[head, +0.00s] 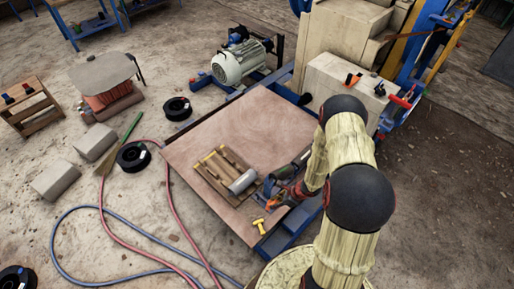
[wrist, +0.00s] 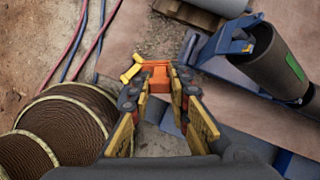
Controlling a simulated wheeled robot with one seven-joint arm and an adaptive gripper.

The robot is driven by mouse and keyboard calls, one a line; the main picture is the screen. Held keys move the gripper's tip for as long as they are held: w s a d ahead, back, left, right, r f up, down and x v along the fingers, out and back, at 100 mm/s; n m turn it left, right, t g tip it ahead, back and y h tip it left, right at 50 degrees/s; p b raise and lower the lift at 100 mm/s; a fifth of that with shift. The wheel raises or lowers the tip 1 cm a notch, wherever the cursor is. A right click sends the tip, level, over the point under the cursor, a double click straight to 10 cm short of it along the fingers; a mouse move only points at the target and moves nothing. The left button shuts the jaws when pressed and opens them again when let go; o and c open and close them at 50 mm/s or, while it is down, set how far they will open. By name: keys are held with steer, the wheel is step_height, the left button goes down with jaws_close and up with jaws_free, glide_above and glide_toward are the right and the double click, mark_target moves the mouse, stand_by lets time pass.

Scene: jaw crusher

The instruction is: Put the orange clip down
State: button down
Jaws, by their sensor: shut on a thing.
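The orange clip (wrist: 155,76) is between the fingertips of my gripper (wrist: 158,88) in the wrist view. My gripper is shut on it, and the fingers hide part of its sides. In the head view the clip (head: 270,205) is a small orange spot near the right front edge of the brown tabletop (head: 220,122), partly hidden by my gripper (head: 277,198). I cannot tell whether the clip touches the surface beneath it.
A yellow T-shaped piece (head: 259,225) lies close to the clip. A wooden tray (head: 203,172) with yellow-ended tools and a grey cylinder (head: 243,181) is just left. The tabletop's far part is bare.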

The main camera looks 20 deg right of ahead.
steer(key=shift+s+d+f, duration=0.1)
steer(key=shift+s+f, duration=0.05)
steer(key=shift+f, duration=0.05)
steer(key=shift+a+f, duration=0.25)
steer(key=shift+w+a+f+b, duration=1.4)
steer(key=shift+a+f, duration=0.3)
steer(key=shift+f, duration=0.4)
steer(key=shift+w+a+f+b, duration=1.4)
steer(key=shift+a+f, duration=0.35)
steer(key=shift+f, duration=0.3)
steer(key=shift+w+a+f+b, duration=1.3)
steer(key=shift+w+a+f, duration=0.3)
steer(key=shift+f, duration=0.5)
steer(key=shift+s+a, duration=0.1)
steer(key=shift+s, duration=0.05)
steer(key=shift+f, duration=0.15)
steer(key=c, duration=1.7)
jaws_free()
